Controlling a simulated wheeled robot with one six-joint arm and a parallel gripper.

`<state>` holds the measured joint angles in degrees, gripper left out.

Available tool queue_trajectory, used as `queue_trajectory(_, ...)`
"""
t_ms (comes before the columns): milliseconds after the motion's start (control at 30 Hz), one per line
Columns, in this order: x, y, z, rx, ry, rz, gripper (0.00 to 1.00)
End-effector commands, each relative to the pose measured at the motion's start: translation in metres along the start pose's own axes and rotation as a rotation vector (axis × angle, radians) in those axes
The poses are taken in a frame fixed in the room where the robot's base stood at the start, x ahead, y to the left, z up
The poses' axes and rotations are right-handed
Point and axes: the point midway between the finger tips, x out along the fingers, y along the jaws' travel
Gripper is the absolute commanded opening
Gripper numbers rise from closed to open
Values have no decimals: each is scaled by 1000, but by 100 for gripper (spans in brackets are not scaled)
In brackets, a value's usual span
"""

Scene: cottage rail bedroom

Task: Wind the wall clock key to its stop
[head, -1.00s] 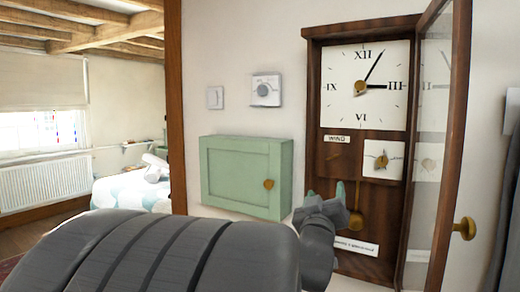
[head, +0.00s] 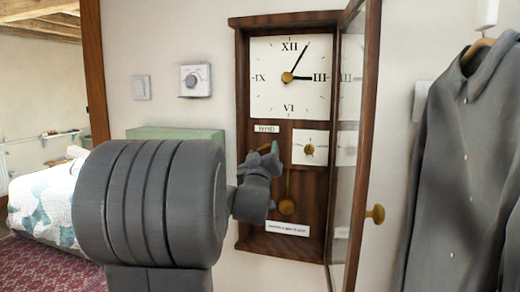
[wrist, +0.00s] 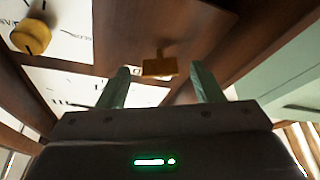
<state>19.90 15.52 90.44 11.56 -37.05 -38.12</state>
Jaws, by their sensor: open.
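The small brass winding key (wrist: 160,66) sticks out of the brown back panel below the WIND label (head: 266,128). My gripper (head: 262,152) is in front of the case at key height. In the wrist view its two green fingers (wrist: 159,80) are open, one on each side of the key, with gaps on both sides. Whether the fingertips reach past the key's head is hard to tell. In the head view my gripper partly hides the key.
The clock's glass door (head: 348,150) stands open on the right, with a brass knob (head: 376,214). A small dial with a brass knob (head: 309,149) sits right of the key. A green cabinet (head: 180,133) is at left, mostly behind my arm. A grey shirt (head: 465,170) hangs at right.

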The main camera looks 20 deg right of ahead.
Motion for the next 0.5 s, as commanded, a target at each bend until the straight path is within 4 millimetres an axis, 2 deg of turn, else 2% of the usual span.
queue_trajectory(100, 6, 0, 0, 0, -1, 0, 60)
queue_trajectory(367, 7, 0, 0, 0, 0, 0, 60)
queue_trajectory(400, 7, 0, 0, 0, 0, 0, 58)
queue_trajectory(500, 7, 0, 0, 0, 0, 0, 38)
